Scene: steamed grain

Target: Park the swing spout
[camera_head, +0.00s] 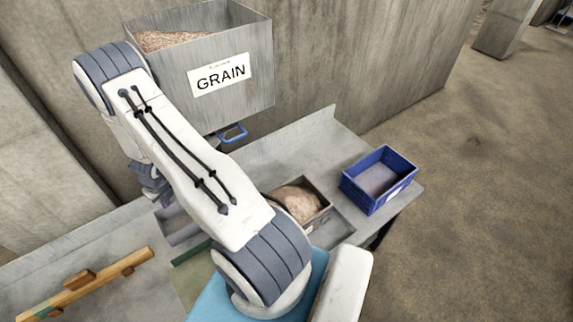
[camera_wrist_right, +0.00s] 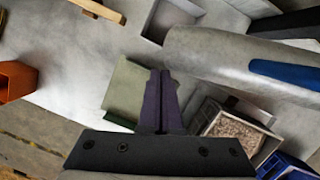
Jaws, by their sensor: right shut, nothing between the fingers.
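The grain hopper (camera_head: 228,100) stands at the back, labelled GRAIN, with a blue handle (camera_head: 235,133) below it. A smooth grey rounded body (camera_wrist_right: 220,55) with a blue patch crosses the upper right of the wrist view. It may be the swing spout, but I cannot be sure. In the head view my right arm hides most of the area below the hopper. My right gripper (camera_wrist_right: 161,100) is shut and empty, with the grey body to its right. It is partly hidden behind my arm in the head view (camera_head: 153,187). My left gripper is not in view.
A grain-filled box (camera_head: 320,219) and a blue bin (camera_head: 377,205) stand on the counter's right side. A wooden piece (camera_head: 95,283) lies at the left. A green panel (camera_wrist_right: 122,92) lies beside my fingers. An orange object (camera_wrist_right: 15,90) shows at the wrist view's left.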

